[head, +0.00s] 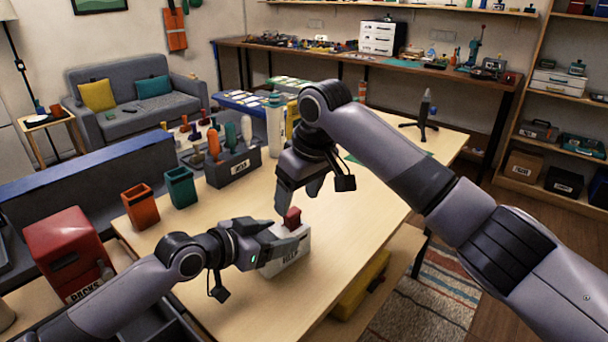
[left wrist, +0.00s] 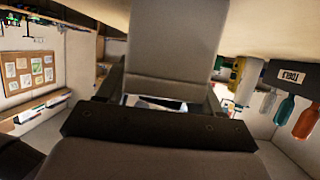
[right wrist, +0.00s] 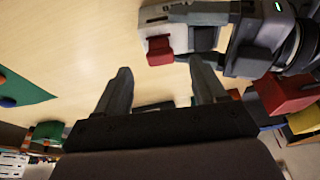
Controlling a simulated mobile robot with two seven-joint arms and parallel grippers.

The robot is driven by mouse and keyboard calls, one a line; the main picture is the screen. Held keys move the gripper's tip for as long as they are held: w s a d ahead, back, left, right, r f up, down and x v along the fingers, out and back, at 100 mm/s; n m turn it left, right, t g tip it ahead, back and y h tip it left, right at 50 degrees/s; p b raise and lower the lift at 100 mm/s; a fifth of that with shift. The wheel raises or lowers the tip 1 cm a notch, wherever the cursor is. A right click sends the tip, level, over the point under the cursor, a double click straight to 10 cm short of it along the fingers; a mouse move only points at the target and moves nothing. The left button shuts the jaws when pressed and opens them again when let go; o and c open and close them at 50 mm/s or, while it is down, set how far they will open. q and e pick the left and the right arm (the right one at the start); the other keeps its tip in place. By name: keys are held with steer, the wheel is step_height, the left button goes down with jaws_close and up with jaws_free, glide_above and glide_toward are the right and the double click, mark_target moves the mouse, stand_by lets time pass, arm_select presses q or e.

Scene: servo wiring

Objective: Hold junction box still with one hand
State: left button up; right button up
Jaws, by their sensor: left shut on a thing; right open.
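The pale grey junction box (head: 288,256) stands on the wooden table in the head view, with dark lettering on its front. A red block (head: 292,218) sits at its top; it also shows beside the box in the right wrist view (right wrist: 159,50). My left gripper (head: 283,236) is shut on the box from the left. In the left wrist view the grey box (left wrist: 172,50) fills the space between the fingers. My right gripper (head: 298,200) is open and empty, just above and close to the red block; its two spread fingers show in the right wrist view (right wrist: 160,66).
A dark grey tool holder (head: 233,167) with several colored tools stands behind, beside a green bin (head: 180,187) and an orange bin (head: 140,206). A red bin (head: 66,252) is at the left. The table right of the box is clear. A dark stand (head: 421,122) is farther back.

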mark_target(293, 211)
steer(key=shift+x, duration=2.55)
steer(key=shift+r, duration=0.1)
steer(key=c, duration=1.2)
